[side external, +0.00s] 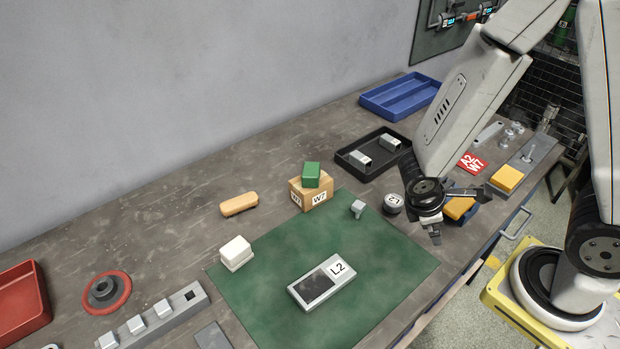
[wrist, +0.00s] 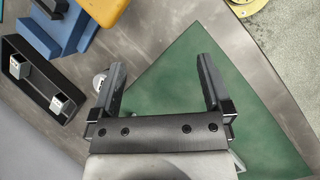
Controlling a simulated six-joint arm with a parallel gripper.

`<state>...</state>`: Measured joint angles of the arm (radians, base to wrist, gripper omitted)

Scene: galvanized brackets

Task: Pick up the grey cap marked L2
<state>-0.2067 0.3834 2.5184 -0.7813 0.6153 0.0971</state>
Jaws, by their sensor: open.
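A grey block marked L2 (side external: 322,283), with a dark recess in its top, lies on the green mat (side external: 265,285). A round grey cap (side external: 393,203) with a white label reading like 21 stands near the mat's far right corner. In the wrist view a round pale thing, likely this cap (wrist: 99,80), is partly hidden behind the left finger. My gripper (side external: 442,220) is open and empty, just right of the round cap and well away from the L2 block. In the wrist view my gripper (wrist: 161,63) has bare mat and table between its fingers.
A small grey bracket (side external: 358,207) is on the mat. A black tray (side external: 345,157) holds grey brackets. A yellow block (side external: 460,207) lies close by my gripper. A green block (side external: 311,174) sits on a W7 box (side external: 318,196). A white block (side external: 236,251) stands at the mat's left.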

